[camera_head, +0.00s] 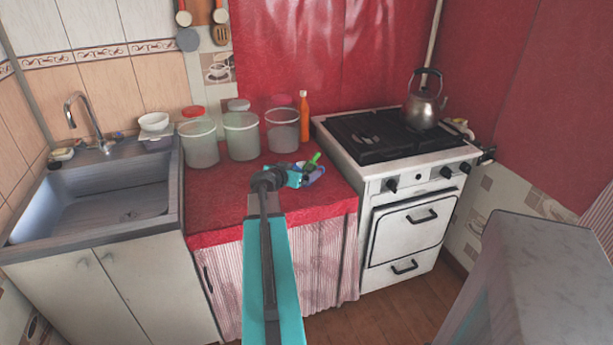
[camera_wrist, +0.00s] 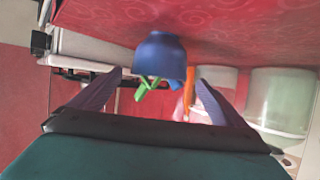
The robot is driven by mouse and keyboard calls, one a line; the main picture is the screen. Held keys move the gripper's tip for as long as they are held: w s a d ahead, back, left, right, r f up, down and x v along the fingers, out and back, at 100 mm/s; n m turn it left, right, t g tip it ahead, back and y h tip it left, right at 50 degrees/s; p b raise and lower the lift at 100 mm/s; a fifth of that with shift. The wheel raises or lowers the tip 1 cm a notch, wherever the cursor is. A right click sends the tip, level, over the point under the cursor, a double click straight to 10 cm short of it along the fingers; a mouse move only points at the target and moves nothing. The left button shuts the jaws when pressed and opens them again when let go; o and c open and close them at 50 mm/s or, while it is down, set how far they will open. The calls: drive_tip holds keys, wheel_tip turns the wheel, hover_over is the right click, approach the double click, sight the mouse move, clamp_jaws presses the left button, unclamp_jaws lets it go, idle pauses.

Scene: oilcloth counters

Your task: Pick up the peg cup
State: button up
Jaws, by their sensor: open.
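The peg cup (camera_wrist: 160,54) is a small blue cup with green pegs (camera_wrist: 148,88) sticking out of its mouth. The wrist view is upside down, so the cup appears to hang from the red counter; it stands upright on it. My gripper (camera_wrist: 158,78) is open, with one purple finger on each side of the picture and the cup ahead between them. No finger visibly touches the cup. In the head view my gripper (camera_head: 304,175) is low over the counter, largely covering the cup; a green peg (camera_head: 314,159) shows above it.
Several clear containers, including one at the right (camera_head: 282,132), stand behind on the red counter (camera_head: 222,205). An orange bottle (camera_head: 304,118) is behind the cup. The stove (camera_head: 395,150) with a kettle (camera_head: 422,105) is right, and the sink (camera_head: 95,200) left. The counter's front left is clear.

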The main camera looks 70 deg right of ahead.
sight(305, 167)
drive_tip(key=shift+d, duration=0.1)
idle(0.3)
drive_tip(key=shift+p+x, duration=0.5)
drive_tip(key=shift+x, duration=0.5)
drive_tip(key=shift+p+x, duration=0.45)
drive_tip(key=shift+x, duration=1.1)
drive_tip(key=shift+s, duration=0.15)
drive_tip(key=c, duration=1.2)
drive_tip(key=shift+c, duration=0.2)
drive_tip(key=shift+r, duration=0.15)
